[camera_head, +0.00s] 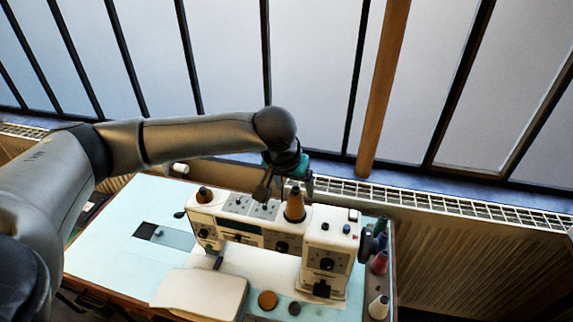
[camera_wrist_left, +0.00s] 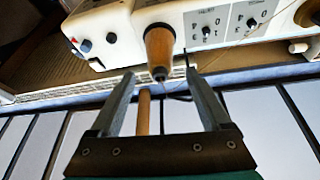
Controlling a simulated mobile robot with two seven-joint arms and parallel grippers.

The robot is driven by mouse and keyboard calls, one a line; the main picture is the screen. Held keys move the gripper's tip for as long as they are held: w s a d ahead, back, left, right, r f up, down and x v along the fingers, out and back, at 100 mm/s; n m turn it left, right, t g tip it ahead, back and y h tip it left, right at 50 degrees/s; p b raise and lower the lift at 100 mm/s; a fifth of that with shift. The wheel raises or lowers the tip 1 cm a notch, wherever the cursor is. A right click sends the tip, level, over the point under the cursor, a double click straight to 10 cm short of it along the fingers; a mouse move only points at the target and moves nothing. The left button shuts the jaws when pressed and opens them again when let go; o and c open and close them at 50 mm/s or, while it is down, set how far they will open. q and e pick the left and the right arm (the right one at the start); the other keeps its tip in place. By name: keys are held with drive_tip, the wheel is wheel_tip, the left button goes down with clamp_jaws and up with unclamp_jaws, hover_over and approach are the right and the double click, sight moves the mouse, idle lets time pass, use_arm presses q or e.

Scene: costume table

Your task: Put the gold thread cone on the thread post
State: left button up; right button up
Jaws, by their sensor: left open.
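The gold thread cone (camera_head: 295,207) stands upright on top of the white sewing machine (camera_head: 270,235), tip up, in the middle of its top. It also shows in the wrist view (camera_wrist_left: 159,48), with a thin pale tip, perhaps the thread post (camera_wrist_left: 160,76), at its narrow end. My left gripper (camera_head: 285,190) is above and close to the cone, fingers apart. In the wrist view my left gripper (camera_wrist_left: 158,76) is open and empty, its fingertips on either side of the cone's tip, with gaps showing. The post's lower part is hidden by the cone. My right gripper is out of view.
A brown spool (camera_head: 204,195) sits on the machine's left end. A radiator (camera_head: 450,210) and windows lie behind. The pale blue tabletop (camera_head: 115,235) is largely clear at left.

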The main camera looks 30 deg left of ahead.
use_arm(q)
drive_tip(key=b+v, duration=0.1)
drive_tip(key=v, duration=1.1)
drive_tip(key=shift+a, duration=0.1)
